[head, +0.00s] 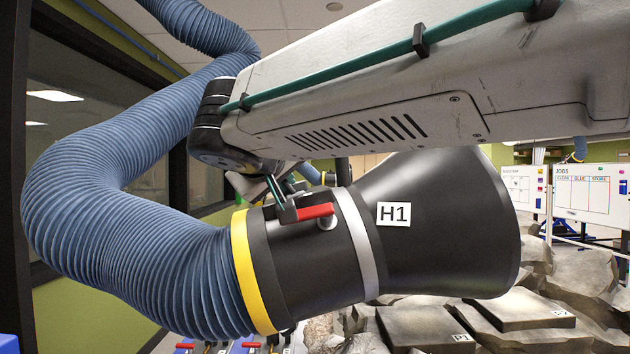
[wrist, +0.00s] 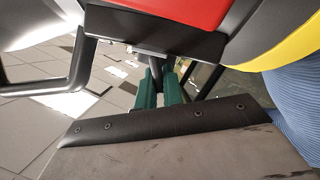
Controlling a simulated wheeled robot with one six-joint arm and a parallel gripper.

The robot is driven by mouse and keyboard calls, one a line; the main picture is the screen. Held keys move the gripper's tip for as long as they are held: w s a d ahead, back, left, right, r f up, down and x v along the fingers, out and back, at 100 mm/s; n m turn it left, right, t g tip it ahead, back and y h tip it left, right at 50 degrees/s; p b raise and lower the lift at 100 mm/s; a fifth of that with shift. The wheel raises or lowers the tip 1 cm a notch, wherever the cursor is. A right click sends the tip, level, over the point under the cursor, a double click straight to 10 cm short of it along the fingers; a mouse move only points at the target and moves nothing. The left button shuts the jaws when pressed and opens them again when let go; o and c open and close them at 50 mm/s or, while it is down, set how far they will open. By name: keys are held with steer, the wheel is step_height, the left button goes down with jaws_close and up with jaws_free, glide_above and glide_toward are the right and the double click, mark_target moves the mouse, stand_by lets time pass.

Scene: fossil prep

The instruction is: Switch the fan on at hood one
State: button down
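Hood one (head: 440,235) is a black cone with a white H1 label and a grey band, and it fills the middle of the head view. A red lever (head: 316,211) lies along its collar, beside a round metal pivot. My gripper (head: 284,198) reaches down to the lever's left end, at or very close to it. In the wrist view, the red part (wrist: 180,12) is close at the top, above a dark bar. The green fingers of my gripper (wrist: 159,85) are close together below that bar. Whether they touch or grasp the lever is hidden.
A yellow ring (head: 253,272) joins the hood to a ribbed blue hose (head: 110,190) at left. My arm crosses above the hood. Grey rock slabs (head: 520,310) lie below right, and a white jobs board (head: 590,193) stands behind. A tiled floor shows in the wrist view.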

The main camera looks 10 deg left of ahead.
mark_target(300, 195)
steer(key=shift+m, duration=0.3)
steer(key=m, duration=0.1)
steer(key=d+m+g+y, duration=0.1)
steer(key=m+y, duration=0.1)
steer(key=shift+w+d+r, duration=0.2)
steer(key=shift+w+r, duration=0.05)
steer(key=shift+r, duration=0.1)
steer(key=m+y, duration=0.1)
steer(key=d+m+g+y, duration=0.1)
steer(key=m, duration=0.1)
steer(key=shift+w+d, duration=0.15)
steer(key=shift+w, duration=0.05)
steer(key=shift+y, duration=0.3)
stand_by(0.3)
steer(key=c, duration=1.5)
jaws_free()
